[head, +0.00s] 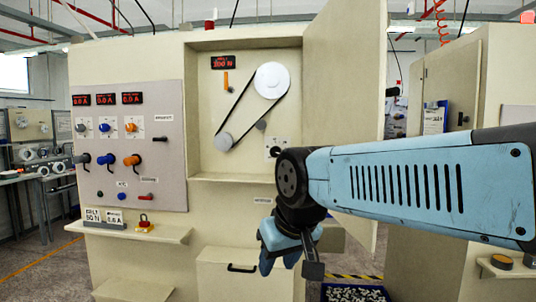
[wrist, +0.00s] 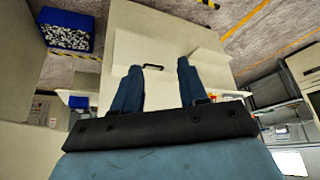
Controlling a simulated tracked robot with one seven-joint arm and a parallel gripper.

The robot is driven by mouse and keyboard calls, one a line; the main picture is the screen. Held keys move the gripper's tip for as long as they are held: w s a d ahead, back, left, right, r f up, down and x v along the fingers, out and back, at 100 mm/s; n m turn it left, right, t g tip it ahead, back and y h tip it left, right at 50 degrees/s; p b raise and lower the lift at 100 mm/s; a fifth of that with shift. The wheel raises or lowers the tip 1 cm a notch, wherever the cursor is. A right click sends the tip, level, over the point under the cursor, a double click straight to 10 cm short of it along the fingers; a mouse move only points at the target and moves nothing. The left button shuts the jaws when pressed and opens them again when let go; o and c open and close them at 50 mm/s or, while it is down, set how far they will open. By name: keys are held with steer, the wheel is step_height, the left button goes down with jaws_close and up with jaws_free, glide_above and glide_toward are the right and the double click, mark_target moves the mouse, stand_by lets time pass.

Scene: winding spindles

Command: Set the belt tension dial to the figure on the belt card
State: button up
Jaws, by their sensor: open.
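A black knob on a white plate (head: 270,143), likely the belt tension dial, is low right in the open recess, partly hidden by my arm. The red display (head: 223,62) above the belt seems to read 200 N. My gripper (head: 278,258) hangs below the recess, in front of the lower cabinet, apart from the dial. In the wrist view my gripper (wrist: 158,82) is open with nothing between its fingers.
The recess holds a belt (head: 238,105) on pulleys. An open door (head: 345,90) stands right of it. The left panel (head: 160,95) carries several knobs and displays. A padlock (head: 145,222) and second card (head: 115,218) sit on the shelf (head: 170,236). A blue bin (wrist: 68,30) is on the floor.

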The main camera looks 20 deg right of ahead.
steer(key=shift+a, duration=0.2)
steer(key=shift+o, duration=1.4)
steer(key=shift+w+a+r, duration=0.1)
steer(key=shift+w+r, duration=0.05)
steer(key=shift+w, duration=0.15)
steer(key=shift+o, duration=1.3)
steer(key=w+a+r+m+t+y, duration=0.1)
steer(key=w+r+m+t, duration=0.2)
steer(key=w+m, duration=0.4)
steer(key=w+r, duration=0.1)
steer(key=w, duration=0.3)
steer(key=shift+m+t, duration=0.3)
steer(key=shift+m, duration=0.1)
steer(key=m+t+h, duration=0.6)
steer(key=m+h, duration=0.5)
steer(key=m, duration=2)
glide_toward(275, 152)
steer(key=x, duration=1.1)
steer(key=shift+w, duration=0.15)
steer(key=shift+c, duration=0.4)
steer(key=shift+d, duration=0.1)
steer(key=c, duration=1)
